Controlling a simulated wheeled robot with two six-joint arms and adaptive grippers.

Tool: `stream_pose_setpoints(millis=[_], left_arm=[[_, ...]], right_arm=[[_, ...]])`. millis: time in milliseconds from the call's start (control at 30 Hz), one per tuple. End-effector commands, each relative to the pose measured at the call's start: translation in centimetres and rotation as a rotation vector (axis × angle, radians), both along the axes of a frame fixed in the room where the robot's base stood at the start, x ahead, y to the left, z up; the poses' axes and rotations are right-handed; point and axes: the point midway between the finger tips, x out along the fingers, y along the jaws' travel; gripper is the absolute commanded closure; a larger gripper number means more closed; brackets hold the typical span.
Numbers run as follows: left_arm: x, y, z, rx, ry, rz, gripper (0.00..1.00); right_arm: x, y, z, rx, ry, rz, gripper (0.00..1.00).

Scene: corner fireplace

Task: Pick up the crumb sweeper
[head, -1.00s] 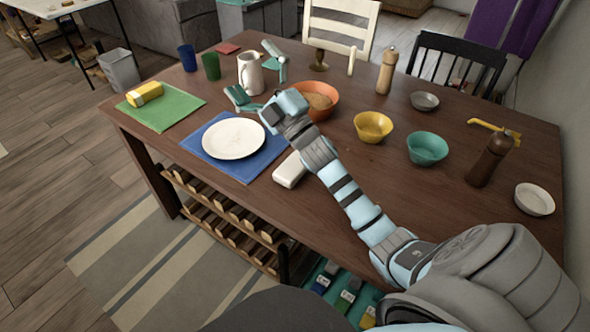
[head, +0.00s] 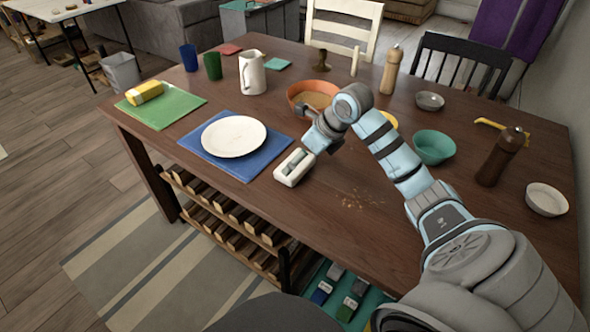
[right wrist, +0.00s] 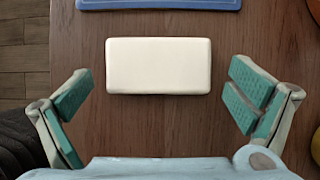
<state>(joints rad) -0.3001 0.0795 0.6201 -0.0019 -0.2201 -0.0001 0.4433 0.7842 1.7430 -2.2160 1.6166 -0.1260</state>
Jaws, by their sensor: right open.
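The crumb sweeper, which I take to be the white rounded block (head: 289,179), lies on the wooden table just right of the blue placemat. In the right wrist view the same block (right wrist: 158,66) lies ahead of the fingers, roughly centred between them and apart from both. My right gripper (head: 296,161) hangs over the block in the head view and hides part of its top. Its teal-padded fingers are spread wide and empty in the right wrist view (right wrist: 161,96). My left gripper is in neither view.
A white plate (head: 234,136) sits on the blue placemat (head: 247,171). An orange bowl (head: 299,93) stands behind my right gripper, and a teal bowl (head: 433,148) to its right. Crumbs (head: 362,199) lie on clear table to the right of the block.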

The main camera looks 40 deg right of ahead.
Motion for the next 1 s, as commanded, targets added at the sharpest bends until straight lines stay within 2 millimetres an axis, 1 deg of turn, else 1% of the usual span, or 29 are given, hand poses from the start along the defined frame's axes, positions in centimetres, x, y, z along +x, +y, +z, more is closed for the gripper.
stream_pose_setpoints(millis=[33,100,200,400,633,867,1000], left_arm=[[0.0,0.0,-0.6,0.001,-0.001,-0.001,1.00],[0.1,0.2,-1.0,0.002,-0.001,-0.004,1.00],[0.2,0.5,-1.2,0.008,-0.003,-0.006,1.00],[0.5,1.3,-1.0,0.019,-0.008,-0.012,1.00],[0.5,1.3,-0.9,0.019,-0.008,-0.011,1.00],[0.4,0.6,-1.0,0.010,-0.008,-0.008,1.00],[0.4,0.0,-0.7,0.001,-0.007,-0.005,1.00]], right_arm=[[0.4,0.3,-1.3,0.004,0.001,0.000,0.00],[1.0,0.5,-2.5,0.005,0.000,0.000,0.00],[1.6,0.7,-3.4,0.003,0.000,0.001,0.00],[1.7,0.6,-3.4,0.001,-0.001,0.001,0.00],[1.7,0.6,-3.4,0.001,-0.001,0.002,0.37],[1.7,0.6,-3.3,0.001,-0.002,0.001,0.37],[1.7,0.6,-2.2,0.001,-0.003,0.001,0.37]])
